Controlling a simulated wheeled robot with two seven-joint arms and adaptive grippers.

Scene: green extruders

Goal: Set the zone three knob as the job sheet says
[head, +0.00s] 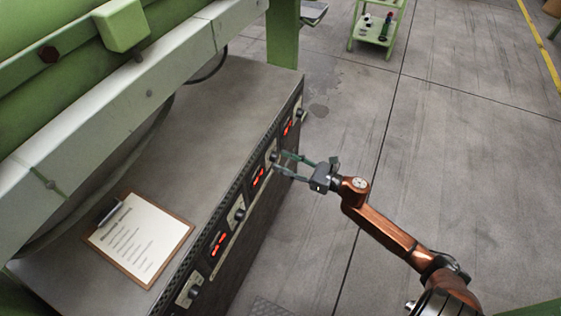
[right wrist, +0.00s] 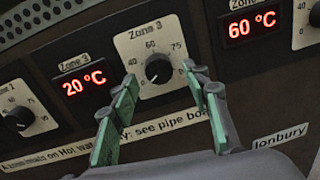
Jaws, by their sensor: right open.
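The zone three knob (right wrist: 158,69) is a round black knob on a pale plate marked "Zone 3", with 40, 60 and 75 readable around it. Its pointer setting is hard to make out. The red display (right wrist: 83,82) left of it reads 20 °C. My right gripper (right wrist: 162,86) is open, its green-padded fingers on either side of the knob in the picture; I cannot tell whether they touch it. In the head view the right gripper (head: 277,163) reaches the panel from the right. The job sheet (head: 140,238) lies on a clipboard on the cabinet top; its lines are too small to read.
Another knob (right wrist: 19,118) sits left on the panel, and a display (right wrist: 252,24) reading 60 °C sits right. The cabinet (head: 215,105) stands beneath green machinery. A green cart (head: 374,34) with small items stands far back.

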